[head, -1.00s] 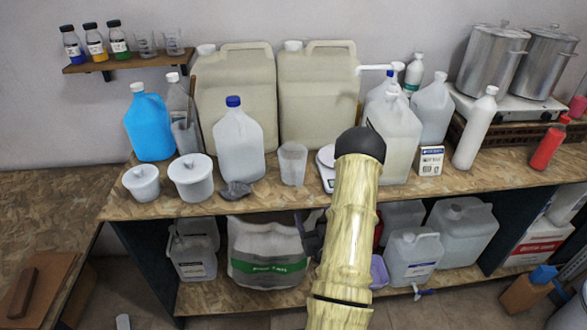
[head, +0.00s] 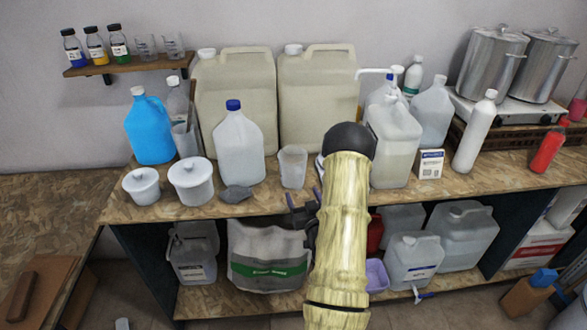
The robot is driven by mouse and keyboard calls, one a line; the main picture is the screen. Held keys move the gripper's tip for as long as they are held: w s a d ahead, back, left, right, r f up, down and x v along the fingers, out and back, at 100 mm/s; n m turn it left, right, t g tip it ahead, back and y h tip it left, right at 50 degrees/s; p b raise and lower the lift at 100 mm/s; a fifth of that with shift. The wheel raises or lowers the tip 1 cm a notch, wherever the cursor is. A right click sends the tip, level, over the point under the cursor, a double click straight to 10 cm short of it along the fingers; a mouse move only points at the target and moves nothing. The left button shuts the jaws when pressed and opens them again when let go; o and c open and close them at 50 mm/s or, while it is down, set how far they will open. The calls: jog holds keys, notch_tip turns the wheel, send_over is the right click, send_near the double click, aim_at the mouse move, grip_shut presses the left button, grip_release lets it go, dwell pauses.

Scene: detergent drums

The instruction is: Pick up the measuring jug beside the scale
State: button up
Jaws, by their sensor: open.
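The measuring jug (head: 293,167) is a clear, empty-looking plastic beaker. It stands upright near the front of the worktop, right of a jug with a blue cap. The scale is almost fully hidden behind my arm, just right of the measuring jug. My gripper (head: 304,200) is dark with purplish fingertips and shows at the left side of my arm, below the measuring jug in the picture, by the worktop's front edge. It is open, and I see nothing between the fingers. My arm partly hides it.
The blue-capped jug (head: 238,144) stands close left of the measuring jug, with a grey lump (head: 236,194) in front. Two large beige canisters (head: 316,100) stand behind. A pump-top jug (head: 394,145) is right of my arm. White tubs (head: 191,180) stand left.

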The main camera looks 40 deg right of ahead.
aim_at(300, 187)
jog(key=shift+x, duration=1.1)
jog(key=shift+w+d+r+p, duration=0.1)
jog(key=shift+w+d+p, duration=0.1)
jog(key=shift+w+p, duration=0.3)
jog(key=shift+p+x, duration=1)
jog(key=shift+x, duration=1.05)
jog(key=shift+d, duration=0.1)
grip_shut()
